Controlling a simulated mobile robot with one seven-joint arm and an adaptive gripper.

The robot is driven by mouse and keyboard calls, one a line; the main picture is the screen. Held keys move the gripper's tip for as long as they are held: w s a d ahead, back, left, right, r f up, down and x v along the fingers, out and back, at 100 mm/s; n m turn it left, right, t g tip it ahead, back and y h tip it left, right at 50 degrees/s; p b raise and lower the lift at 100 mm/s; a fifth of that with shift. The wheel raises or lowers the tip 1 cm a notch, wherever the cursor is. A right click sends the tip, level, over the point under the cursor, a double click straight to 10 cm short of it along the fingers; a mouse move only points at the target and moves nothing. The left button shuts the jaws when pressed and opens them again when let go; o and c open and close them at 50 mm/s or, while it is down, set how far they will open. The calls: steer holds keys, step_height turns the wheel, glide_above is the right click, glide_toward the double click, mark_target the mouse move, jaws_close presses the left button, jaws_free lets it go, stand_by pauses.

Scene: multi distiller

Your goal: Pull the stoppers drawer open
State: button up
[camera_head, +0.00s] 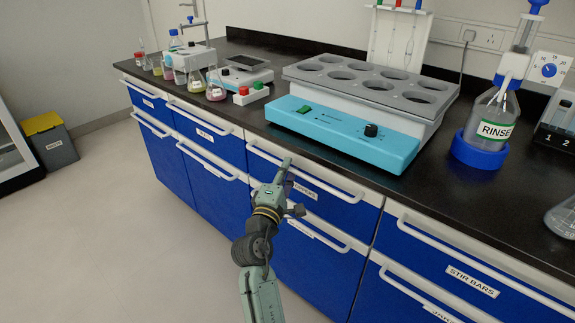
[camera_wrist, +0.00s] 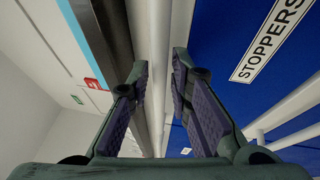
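The stoppers drawer (camera_head: 335,196) is a blue front with a white bar handle (camera_head: 325,183), under the bench top. It looks flush with its neighbours. Its label (camera_head: 303,188) is partly hidden by my gripper in the head view; the wrist view reads STOPPERS on the label (camera_wrist: 272,38). My gripper (camera_head: 287,166) is at the left part of this handle. In the wrist view my gripper (camera_wrist: 160,65) has its two fingers apart, with the white handle (camera_wrist: 158,25) running in the gap between them. Whether the fingers touch the bar cannot be told.
A turquoise-fronted block with round wells (camera_head: 345,130) stands on the black bench top (camera_head: 440,205) above the drawer. A RINSE bottle (camera_head: 490,125) stands to its right. Another drawer handle (camera_head: 312,232) is just below, and the STIR BARS drawer (camera_head: 450,265) is at right.

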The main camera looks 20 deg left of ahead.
steer(key=shift+w, duration=0.5)
steer(key=shift+r, duration=0.1)
jaws_close()
stand_by(0.3)
